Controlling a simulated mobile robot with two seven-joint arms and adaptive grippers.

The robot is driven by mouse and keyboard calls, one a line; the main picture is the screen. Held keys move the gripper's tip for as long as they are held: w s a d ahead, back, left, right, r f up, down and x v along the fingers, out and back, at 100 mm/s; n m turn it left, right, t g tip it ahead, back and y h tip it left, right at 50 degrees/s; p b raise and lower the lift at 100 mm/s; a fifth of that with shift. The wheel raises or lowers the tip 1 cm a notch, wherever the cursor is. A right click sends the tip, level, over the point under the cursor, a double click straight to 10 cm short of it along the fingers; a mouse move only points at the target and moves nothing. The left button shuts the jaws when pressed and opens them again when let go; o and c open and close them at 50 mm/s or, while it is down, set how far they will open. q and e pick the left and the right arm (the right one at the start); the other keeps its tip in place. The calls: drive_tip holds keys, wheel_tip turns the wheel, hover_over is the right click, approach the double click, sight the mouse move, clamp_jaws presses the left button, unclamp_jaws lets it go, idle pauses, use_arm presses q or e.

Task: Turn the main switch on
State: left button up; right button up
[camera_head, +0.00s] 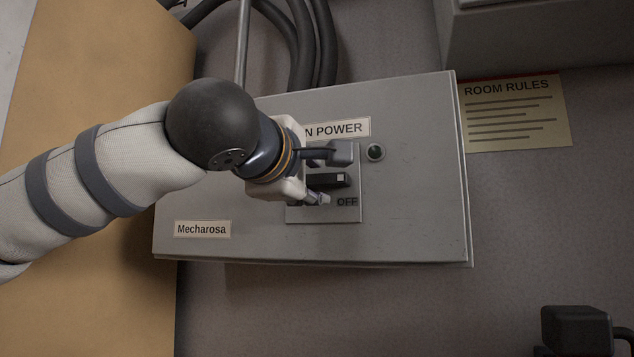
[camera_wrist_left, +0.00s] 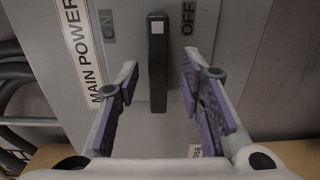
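The main switch is a black lever (camera_head: 328,181) on a grey plate on the front of the grey power box (camera_head: 420,200). In the left wrist view the lever (camera_wrist_left: 158,65) stands between the ON label (camera_wrist_left: 108,26) and the OFF label (camera_wrist_left: 188,18); I cannot tell its exact setting. My left gripper (camera_head: 331,175) is open at the switch, one finger on each side of the lever. The wrist view shows gaps between lever and fingers (camera_wrist_left: 160,72). The gripper hides the ON label and part of the MAIN POWER label (camera_head: 340,130) in the head view.
A small dark green lamp (camera_head: 375,152) sits right of the switch. A metal conduit (camera_head: 242,45) and thick black cables (camera_head: 305,45) run above the box. A ROOM RULES sheet (camera_head: 515,112) hangs at right. A dark object (camera_head: 577,330) is at bottom right.

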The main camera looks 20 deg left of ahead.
use_arm(q)
drive_tip(key=shift+w+r, duration=0.1)
drive_tip(key=shift+w, duration=1.1)
clamp_jaws()
drive_tip(key=shift+n, duration=0.4)
drive_tip(key=n, duration=1.3)
drive_tip(key=shift+n, duration=2)
